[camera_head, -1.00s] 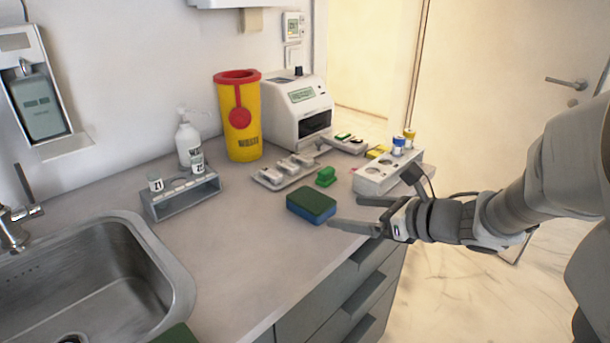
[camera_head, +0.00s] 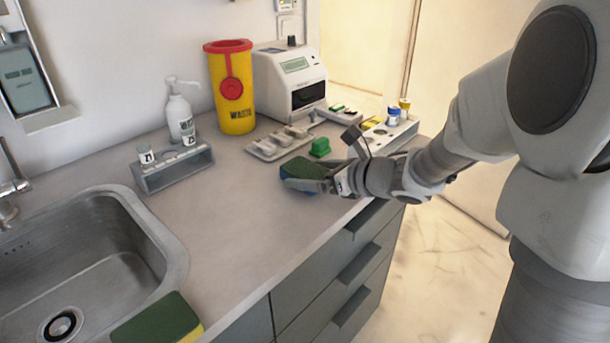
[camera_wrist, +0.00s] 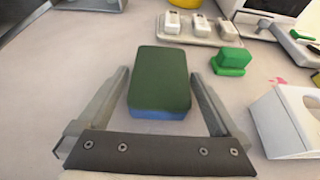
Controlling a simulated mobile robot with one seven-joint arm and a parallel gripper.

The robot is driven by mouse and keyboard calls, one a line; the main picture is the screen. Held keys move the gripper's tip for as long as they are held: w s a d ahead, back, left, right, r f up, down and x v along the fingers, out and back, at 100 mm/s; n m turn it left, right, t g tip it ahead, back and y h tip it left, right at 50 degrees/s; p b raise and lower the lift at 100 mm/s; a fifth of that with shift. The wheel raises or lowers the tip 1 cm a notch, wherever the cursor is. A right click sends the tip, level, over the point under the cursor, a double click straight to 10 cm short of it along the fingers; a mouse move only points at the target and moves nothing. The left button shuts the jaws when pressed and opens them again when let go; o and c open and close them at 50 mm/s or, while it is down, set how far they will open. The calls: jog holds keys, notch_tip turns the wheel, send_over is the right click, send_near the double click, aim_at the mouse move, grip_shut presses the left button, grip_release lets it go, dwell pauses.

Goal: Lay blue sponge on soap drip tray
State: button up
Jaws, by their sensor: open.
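The blue sponge (camera_head: 307,168), with a dark green top, lies flat on the counter near its front edge. It also shows in the wrist view (camera_wrist: 160,80). My gripper (camera_head: 300,178) is open at the sponge, with one finger on each side. In the wrist view my gripper (camera_wrist: 160,76) shows gaps between both fingers and the sponge. The soap drip tray (camera_head: 52,119) is the pale ledge under the wall soap dispenser (camera_head: 25,78) at the far left, and it looks empty.
A yellow sponge with green top (camera_head: 158,320) lies by the sink (camera_head: 80,250). A grey vial rack (camera_head: 172,172), pump bottle (camera_head: 180,112) and yellow waste bin (camera_head: 232,92) stand behind. A green block (camera_head: 320,147) and white rack (camera_head: 390,137) are close to my gripper.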

jog(key=c, duration=1.3)
